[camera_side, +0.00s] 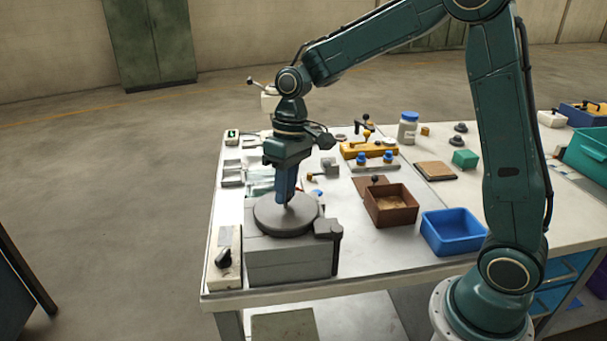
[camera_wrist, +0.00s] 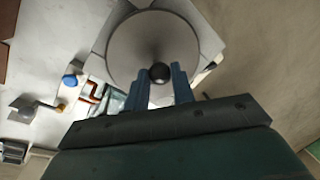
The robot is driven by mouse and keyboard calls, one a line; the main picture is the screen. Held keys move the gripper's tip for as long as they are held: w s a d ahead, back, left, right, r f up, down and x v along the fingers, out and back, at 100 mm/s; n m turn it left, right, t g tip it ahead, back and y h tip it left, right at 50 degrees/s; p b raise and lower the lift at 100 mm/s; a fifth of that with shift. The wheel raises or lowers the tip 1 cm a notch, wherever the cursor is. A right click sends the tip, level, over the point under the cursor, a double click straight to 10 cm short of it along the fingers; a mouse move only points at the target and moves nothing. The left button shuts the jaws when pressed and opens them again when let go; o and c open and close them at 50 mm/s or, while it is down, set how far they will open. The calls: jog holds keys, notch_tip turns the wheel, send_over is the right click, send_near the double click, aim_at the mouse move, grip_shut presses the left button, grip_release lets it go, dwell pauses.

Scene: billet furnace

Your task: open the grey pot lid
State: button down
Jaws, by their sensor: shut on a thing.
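The grey pot lid (camera_side: 274,217) is a round disc on top of the square grey pot (camera_side: 291,262) at the table's front left. In the wrist view the lid (camera_wrist: 140,35) shows from above, with a dark round knob (camera_wrist: 160,72) at its middle. My gripper (camera_side: 286,201) points straight down over the lid's centre. Its blue fingers are shut on the knob, one on each side of it in the wrist view (camera_wrist: 160,88). The lid looks level and seated on the pot. The knob is mostly hidden by the fingers in the side view.
A control box with a black knob (camera_side: 223,257) stands left of the pot, and a dark grey bracket (camera_side: 329,230) sits at its right corner. A brown open box (camera_side: 391,207) and a blue bin (camera_side: 453,234) stand to the right. Bare tabletop lies in front of them.

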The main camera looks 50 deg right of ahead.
jog(key=d+m, duration=0.2)
jog(key=shift+s+d+m+t, duration=0.1)
jog(key=shift+d+m+t, duration=0.2)
jog(key=shift+d, duration=0.1)
jog(key=s+d+m+t+h, duration=0.1)
jog(key=s+d+m, duration=0.5)
jog(key=d+m, duration=0.2)
jog(key=shift+s+d+m+t, duration=0.15)
jog(key=shift+s+m+t, duration=0.2)
jog(key=shift+m, duration=1.05)
jog(key=shift+w, duration=0.1)
jog(key=c, duration=1.2)
grip_release()
jog(key=shift+r, duration=0.1)
jog(key=r, duration=0.4)
jog(key=s+d+r, duration=0.1)
jog(key=r, duration=0.4)
jog(key=s+r, duration=0.1)
jog(key=r, duration=0.3)
jog(key=shift+s+d+r, duration=0.2)
jog(key=shift+r, duration=0.05)
